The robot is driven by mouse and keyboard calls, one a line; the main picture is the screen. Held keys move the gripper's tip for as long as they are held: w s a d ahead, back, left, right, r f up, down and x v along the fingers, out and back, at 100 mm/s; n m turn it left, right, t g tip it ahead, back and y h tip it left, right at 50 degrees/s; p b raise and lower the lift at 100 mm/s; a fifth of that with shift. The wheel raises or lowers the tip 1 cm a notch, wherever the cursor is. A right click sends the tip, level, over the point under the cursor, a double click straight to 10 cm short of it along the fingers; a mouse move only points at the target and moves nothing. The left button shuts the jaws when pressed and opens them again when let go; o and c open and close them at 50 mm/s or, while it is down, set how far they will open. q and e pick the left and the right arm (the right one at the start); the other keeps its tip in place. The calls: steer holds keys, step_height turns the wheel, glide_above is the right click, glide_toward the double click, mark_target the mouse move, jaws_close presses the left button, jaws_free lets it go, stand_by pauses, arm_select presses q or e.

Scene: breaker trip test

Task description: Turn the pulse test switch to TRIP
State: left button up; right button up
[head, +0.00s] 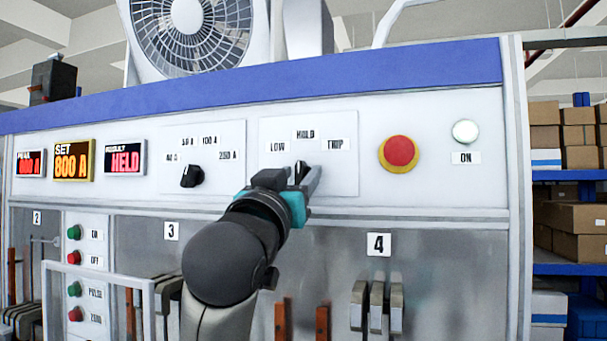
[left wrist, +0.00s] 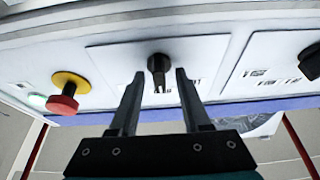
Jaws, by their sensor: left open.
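The pulse test switch (head: 301,170) is a black knob on a white plate marked LOW, HOLD and TRIP. In the head view it is partly hidden by my gripper, and its visible part points up toward HOLD. In the left wrist view, which is upside down, the knob (left wrist: 157,66) sits between the fingertip ends. My left gripper (left wrist: 160,75) is open, with one finger on each side of the knob and gaps showing. It also shows in the head view (head: 297,180) in front of the plate. I cannot tell how deep the fingers reach. My right gripper is not in view.
A red emergency button (head: 400,151) on a yellow ring and a white ON lamp (head: 465,132) are to the right. A black current selector knob (head: 191,176) is to the left. Displays read SET 800 A (head: 73,161) and RESULT HELD (head: 125,159).

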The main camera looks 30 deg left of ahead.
arm_select(q)
steer(key=shift+s, duration=0.1)
steer(key=shift+c, duration=0.2)
jaws_close()
stand_by(0.5)
